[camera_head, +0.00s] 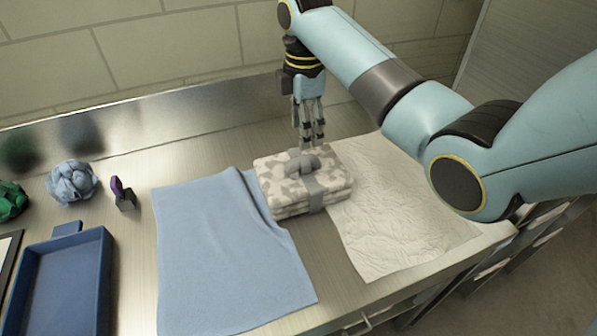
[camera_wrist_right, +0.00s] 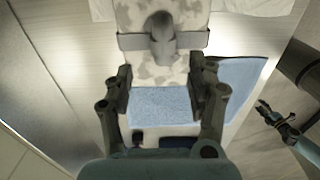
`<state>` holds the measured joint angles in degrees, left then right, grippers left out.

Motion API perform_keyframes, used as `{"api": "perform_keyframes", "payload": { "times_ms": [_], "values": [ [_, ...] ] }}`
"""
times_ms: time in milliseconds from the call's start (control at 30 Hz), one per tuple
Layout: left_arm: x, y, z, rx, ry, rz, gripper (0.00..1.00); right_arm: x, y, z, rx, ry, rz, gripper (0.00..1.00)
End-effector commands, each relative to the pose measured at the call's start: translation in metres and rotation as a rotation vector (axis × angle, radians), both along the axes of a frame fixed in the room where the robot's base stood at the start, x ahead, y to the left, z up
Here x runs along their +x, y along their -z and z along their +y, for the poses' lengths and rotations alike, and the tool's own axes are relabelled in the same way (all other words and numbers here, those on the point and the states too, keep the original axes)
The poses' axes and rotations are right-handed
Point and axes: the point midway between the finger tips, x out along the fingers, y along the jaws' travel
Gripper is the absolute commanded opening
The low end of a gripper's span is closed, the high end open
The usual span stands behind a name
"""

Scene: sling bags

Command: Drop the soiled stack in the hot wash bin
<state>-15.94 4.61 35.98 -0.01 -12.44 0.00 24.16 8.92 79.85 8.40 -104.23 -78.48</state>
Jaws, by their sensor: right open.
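The stack (camera_head: 305,182) is folded cloth with a grey and white blotchy pattern, bound by a grey band with a knot on top. It lies flat on the table between a blue cloth and a white sheet. My right gripper (camera_head: 311,128) points down just above the stack, its fingertips near the knot. In the right wrist view the gripper (camera_wrist_right: 167,78) is open, with the stack (camera_wrist_right: 188,65) between and beyond its fingers. My left gripper (camera_wrist_right: 267,110) shows small at the right of that view; its jaws are unclear. I cannot identify a hot wash bin in either view.
A blue cloth (camera_head: 220,255) lies left of the stack, a crinkled white sheet (camera_head: 395,215) right of it. A blue tray (camera_head: 62,285), a crumpled blue-grey cloth (camera_head: 72,182), a green bundle (camera_head: 10,201) and a small purple-and-dark item (camera_head: 122,193) are at left. A wall backs the table.

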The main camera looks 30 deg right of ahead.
Motion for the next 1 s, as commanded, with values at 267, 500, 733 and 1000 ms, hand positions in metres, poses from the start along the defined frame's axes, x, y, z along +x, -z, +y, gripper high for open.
{"api": "perform_keyframes", "payload": {
  "times_ms": [267,500,733,1000],
  "values": [
    [-0.058,-0.001,0.001,0.001,-0.002,0.082,0.4,0.001,0.031,0.001,0.001,0.001,0.0,0.57],
    [-0.006,-0.014,0.0,0.0,0.001,0.006,0.4,-0.006,0.065,0.003,0.0,0.002,0.002,0.57],
    [-0.014,-0.012,0.0,0.001,0.0,0.019,0.4,-0.006,0.081,0.003,0.0,0.001,-0.001,0.57],
    [-0.031,-0.011,0.0,0.0,-0.001,0.044,0.4,-0.005,0.08,0.003,0.0,0.002,-0.002,0.4]
  ]
}}
